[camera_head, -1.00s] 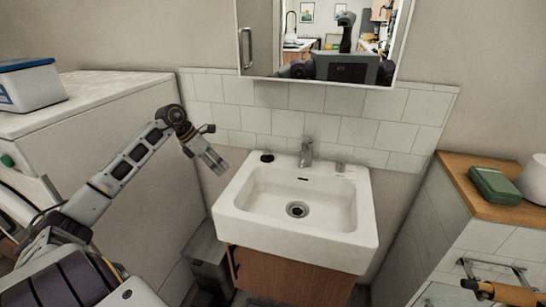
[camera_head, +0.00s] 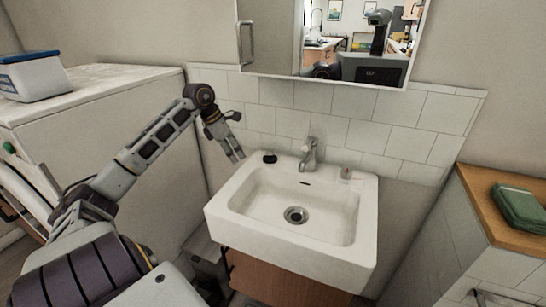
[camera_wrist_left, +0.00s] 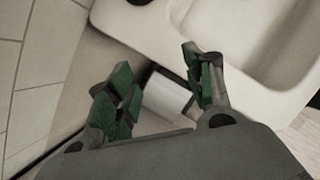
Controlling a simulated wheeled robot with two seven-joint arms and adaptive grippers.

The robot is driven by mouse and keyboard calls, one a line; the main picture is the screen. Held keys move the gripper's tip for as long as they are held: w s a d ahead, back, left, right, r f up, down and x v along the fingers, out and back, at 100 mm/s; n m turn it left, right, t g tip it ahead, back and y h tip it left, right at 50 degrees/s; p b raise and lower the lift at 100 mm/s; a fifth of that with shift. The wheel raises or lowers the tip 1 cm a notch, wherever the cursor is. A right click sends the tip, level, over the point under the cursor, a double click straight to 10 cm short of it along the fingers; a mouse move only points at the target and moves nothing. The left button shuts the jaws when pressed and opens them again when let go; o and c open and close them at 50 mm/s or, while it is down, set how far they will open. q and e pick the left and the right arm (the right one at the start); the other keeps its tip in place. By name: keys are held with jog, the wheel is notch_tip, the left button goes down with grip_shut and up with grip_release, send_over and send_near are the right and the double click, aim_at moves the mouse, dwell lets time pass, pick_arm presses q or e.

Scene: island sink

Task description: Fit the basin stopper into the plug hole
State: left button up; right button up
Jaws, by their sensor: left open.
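The basin stopper, a small black disc-like piece (camera_head: 269,157), lies on the back left corner of the white sink's rim (camera_head: 225,215). A dark object cut off at the top edge of the left wrist view (camera_wrist_left: 140,2) looks like the stopper. The plug hole (camera_head: 295,215) is a round metal drain in the basin floor, uncovered. My left gripper (camera_head: 236,140) is open and empty, left of the sink's back left corner and the stopper. In the left wrist view its green-padded fingers (camera_wrist_left: 160,88) are spread apart. My right gripper is not in view.
A tap (camera_head: 311,155) stands at the sink's back edge, below a mirror cabinet (camera_head: 330,40). A white-topped unit (camera_head: 100,90) with a lidded box (camera_head: 35,78) is at left. A wooden counter (camera_head: 480,205) with a green folded item (camera_head: 520,207) is at right.

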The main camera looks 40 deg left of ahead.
aim_at(270, 155)
pick_arm(q)
jog(key=shift+w+d, duration=0.1)
jog(key=shift+w, duration=0.05)
jog(key=shift+w+d, duration=0.35)
jog(key=shift+w, duration=0.4)
jog(key=shift+w+d, duration=0.25)
jog(key=shift+w, duration=0.25)
jog(key=shift+w+d+p, duration=0.15)
jog(key=shift+w+p, duration=0.1)
jog(key=shift+p, duration=0.1)
jog(key=shift+w+d, duration=0.35)
jog(key=shift+w, duration=0.35)
jog(key=shift+w+d+p, duration=0.2)
jog(key=shift+w+d, duration=0.05)
jog(key=shift+w, duration=0.25)
jog(key=shift+w+d+p, duration=0.2)
jog(key=shift+w, duration=0.25)
jog(key=shift+w+d, duration=0.25)
jog(key=shift+w, duration=0.2)
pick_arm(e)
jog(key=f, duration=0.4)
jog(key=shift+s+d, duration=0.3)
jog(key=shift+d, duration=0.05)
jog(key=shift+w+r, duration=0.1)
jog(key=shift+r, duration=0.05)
